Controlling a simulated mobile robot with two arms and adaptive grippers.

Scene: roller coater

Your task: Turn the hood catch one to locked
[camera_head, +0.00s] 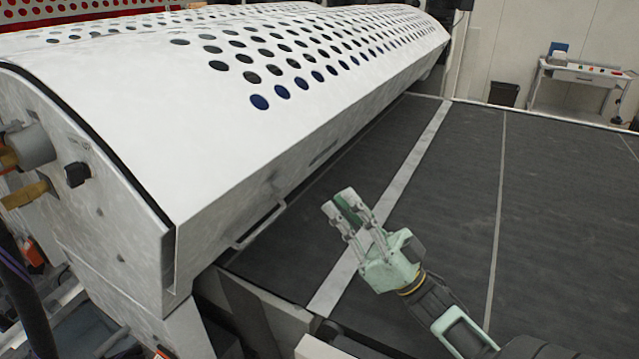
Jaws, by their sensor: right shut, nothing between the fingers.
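The white perforated hood (180,130) of the roller coater spans the left and top of the head view and looks closed. A small black knob (77,174) sits on the hood's end panel at the left; it may be the hood catch, but I cannot tell this or its setting. My right gripper (341,207) is shut and empty. It appears above the dark conveyor bed, to the right of the hood's front edge, and far from the knob. My left gripper is not in view.
A bar handle (260,229) runs along the hood's lower front edge. The dark conveyor bed (450,190) is clear. Brass-coloured fittings (25,195) stick out at the left edge. A white cart (580,78) and a black bin (503,94) stand at the back right.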

